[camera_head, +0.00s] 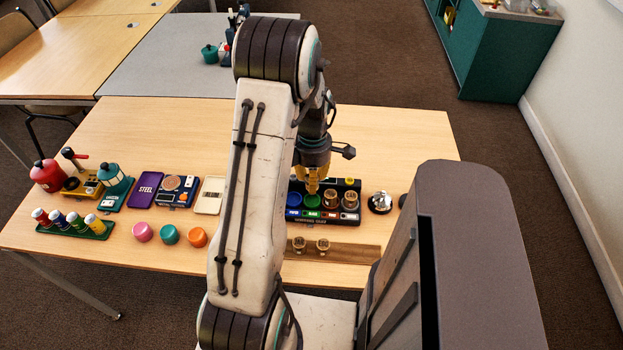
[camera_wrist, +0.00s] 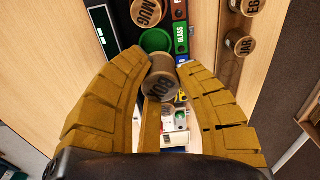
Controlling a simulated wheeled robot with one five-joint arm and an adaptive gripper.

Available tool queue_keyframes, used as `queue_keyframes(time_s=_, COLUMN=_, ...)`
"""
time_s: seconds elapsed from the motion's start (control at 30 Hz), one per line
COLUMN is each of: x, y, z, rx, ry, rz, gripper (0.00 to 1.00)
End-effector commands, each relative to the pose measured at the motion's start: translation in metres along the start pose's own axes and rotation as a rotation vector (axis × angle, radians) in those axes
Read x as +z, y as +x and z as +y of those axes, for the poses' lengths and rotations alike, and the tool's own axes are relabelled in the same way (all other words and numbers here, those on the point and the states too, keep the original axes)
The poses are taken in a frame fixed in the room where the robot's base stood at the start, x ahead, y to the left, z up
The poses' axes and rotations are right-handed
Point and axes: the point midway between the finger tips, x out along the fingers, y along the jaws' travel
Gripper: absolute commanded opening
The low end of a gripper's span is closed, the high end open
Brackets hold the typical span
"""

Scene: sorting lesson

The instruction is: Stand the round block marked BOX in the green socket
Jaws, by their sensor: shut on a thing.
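In the wrist view the round wooden block marked BOX (camera_wrist: 161,84) is pinched between the fingers of my gripper (camera_wrist: 160,75), with its lettered face toward the camera. The green socket (camera_wrist: 155,41) lies just beyond the block, which overlaps its near edge in that view. In the head view my gripper (camera_head: 312,184) is low over the dark sorting tray (camera_head: 322,221), right above the green socket (camera_head: 312,201). The held block cannot be made out clearly there. I cannot tell how high the block is above the tray.
A block marked MUG (camera_wrist: 147,11) stands in the socket beside the green one. The blue socket (camera_head: 294,199) looks empty. Two blocks, one marked JAR (camera_wrist: 240,43), stand on a wooden strip (camera_head: 345,252) in front. A shiny bell (camera_head: 380,202) stands right of the tray.

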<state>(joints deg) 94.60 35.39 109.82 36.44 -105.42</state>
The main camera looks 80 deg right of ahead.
Motion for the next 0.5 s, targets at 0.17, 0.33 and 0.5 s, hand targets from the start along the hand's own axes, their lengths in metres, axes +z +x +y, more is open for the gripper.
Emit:
queue_keyframes(time_s=0.17, x=0.0006, y=0.0005, z=0.0019, rx=-0.008, ry=-0.233, rz=0.003, gripper=0.12)
queue_keyframes(time_s=0.33, x=0.001, y=0.0003, z=0.0035, rx=-0.015, ry=-0.471, rz=0.008, gripper=0.12)
queue_keyframes(time_s=0.5, x=0.0011, y=0.0003, z=0.0044, rx=-0.018, ry=-0.669, rz=0.013, gripper=0.12)
